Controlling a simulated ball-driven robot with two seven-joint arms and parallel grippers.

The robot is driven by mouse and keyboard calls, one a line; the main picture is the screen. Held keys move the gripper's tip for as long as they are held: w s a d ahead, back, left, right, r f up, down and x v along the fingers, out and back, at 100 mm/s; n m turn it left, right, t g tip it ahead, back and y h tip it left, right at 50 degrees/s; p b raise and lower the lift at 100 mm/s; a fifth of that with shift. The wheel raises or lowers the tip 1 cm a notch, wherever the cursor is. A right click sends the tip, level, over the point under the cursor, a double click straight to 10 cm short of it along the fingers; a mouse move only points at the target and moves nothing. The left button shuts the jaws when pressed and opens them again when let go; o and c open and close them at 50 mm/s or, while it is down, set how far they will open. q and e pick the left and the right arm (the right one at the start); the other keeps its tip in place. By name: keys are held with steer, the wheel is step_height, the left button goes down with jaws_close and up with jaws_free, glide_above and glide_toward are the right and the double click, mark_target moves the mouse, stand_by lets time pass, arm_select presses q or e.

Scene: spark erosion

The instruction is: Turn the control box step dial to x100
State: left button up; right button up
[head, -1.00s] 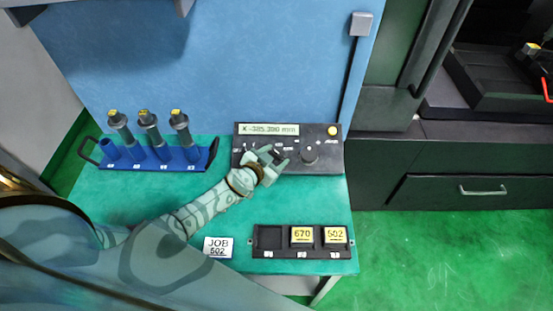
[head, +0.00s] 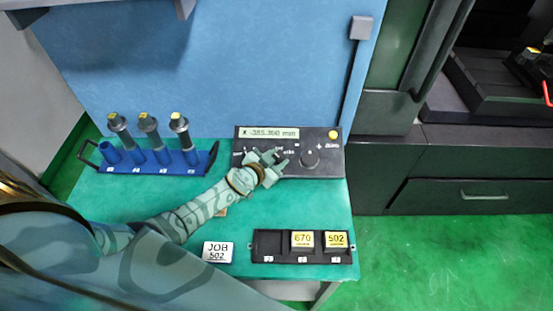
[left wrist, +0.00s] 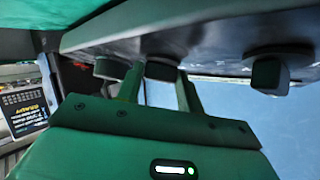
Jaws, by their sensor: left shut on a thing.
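The dark control box (head: 322,170) stands at the back right of the green table, with a lit display reading about X -385.360 mm. My left gripper (head: 270,155) is at the left-middle of its panel. In the left wrist view its two fingers (left wrist: 158,90) are shut on the middle dial (left wrist: 160,70), which I take to be the step dial. Another dial (left wrist: 108,68) sits just left of it there, and a larger knob (left wrist: 268,74) sits to the right. The gripper hides the gripped dial's pointer and scale in the head view. My right gripper is not in view.
A blue rack (head: 180,168) with several grey holders stands at the left. A black tray (head: 268,245) with yellow-labelled blocks 670 and 502 lies at the front right. The table centre is largely clear.

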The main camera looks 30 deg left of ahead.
arm_select(q)
steer(key=shift+a+m+h, duration=0.1)
steer(key=shift+m+h, duration=0.5)
steer(key=shift+m, duration=0.1)
steer(key=m+g+h, duration=0.1)
steer(key=m, duration=0.1)
steer(key=m+g+h, duration=0.2)
steer(key=shift+w+a+r+m+p, duration=0.1)
steer(key=shift+w+a+m+p, duration=0.05)
steer(key=shift+m+p, duration=0.25)
steer(key=shift+w+m+g+h, duration=0.1)
steer(key=shift+m+g+h, duration=0.55)
steer(key=shift+m, duration=0.35)
steer(key=shift+a+m+g+b, duration=0.1)
steer(key=shift+m+g+b, duration=0.6)
steer(key=shift+m, duration=0.2)
steer(key=shift+w+m+g+h+b, duration=0.15)
steer(key=shift+m+g+h+b, duration=0.2)
steer(key=shift+m+g+b, duration=0.45)
steer(key=m+g+b, duration=0.1)
steer(key=m+b, duration=0.1)
steer(key=m+g+b, duration=0.2)
steer(key=b, duration=0.1)
steer(key=m+g+b, duration=0.2)
steer(key=b, duration=0.1)
steer(key=shift+w+g, duration=0.25)
steer(key=shift+r+m+g+y+b, duration=0.1)
steer(key=shift+m+g+y+b, duration=0.6)
steer(key=shift+b, duration=0.4)
